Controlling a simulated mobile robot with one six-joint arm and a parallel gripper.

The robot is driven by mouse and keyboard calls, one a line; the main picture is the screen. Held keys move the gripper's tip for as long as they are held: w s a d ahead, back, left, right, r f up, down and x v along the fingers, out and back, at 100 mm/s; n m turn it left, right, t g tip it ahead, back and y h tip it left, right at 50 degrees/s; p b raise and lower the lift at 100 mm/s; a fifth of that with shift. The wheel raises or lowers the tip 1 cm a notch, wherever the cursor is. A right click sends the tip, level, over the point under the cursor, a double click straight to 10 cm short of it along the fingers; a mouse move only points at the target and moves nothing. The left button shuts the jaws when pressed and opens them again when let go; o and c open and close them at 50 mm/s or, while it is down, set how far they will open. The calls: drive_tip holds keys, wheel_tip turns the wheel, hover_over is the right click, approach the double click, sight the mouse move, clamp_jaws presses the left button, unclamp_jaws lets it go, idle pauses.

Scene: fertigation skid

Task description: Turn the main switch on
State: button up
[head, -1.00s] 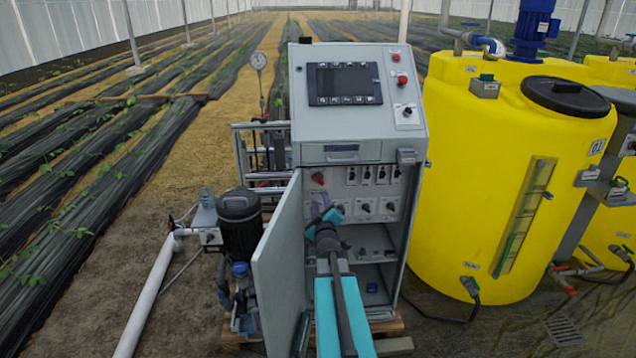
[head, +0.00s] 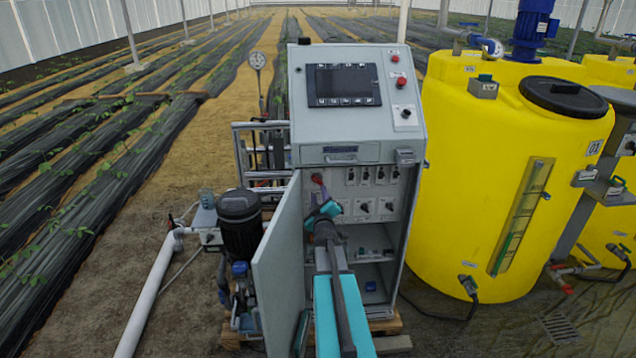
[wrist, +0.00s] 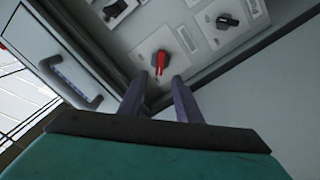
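The main switch (head: 318,180) is a red rotary handle at the upper left of the panel inside the open grey cabinet (head: 357,130). In the wrist view the red handle (wrist: 161,62) sits on a light square plate, just beyond my fingertips. My gripper (head: 320,197) reaches into the cabinet from the front, in front of and slightly below the switch. Its two fingers (wrist: 158,88) are spread apart, with nothing between them and the red handle ahead of the gap. I cannot see contact.
The cabinet door (head: 277,270) stands open close to the left of my arm. Black rotary switches (head: 363,207) sit right of the main switch; one shows in the wrist view (wrist: 228,20). A pump (head: 239,220) stands left, a yellow tank (head: 480,180) right.

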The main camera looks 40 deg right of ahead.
sight(317, 181)
drive_tip(key=shift+p+x, duration=1.7)
drive_tip(key=shift+x, duration=2.75)
clamp_jaws()
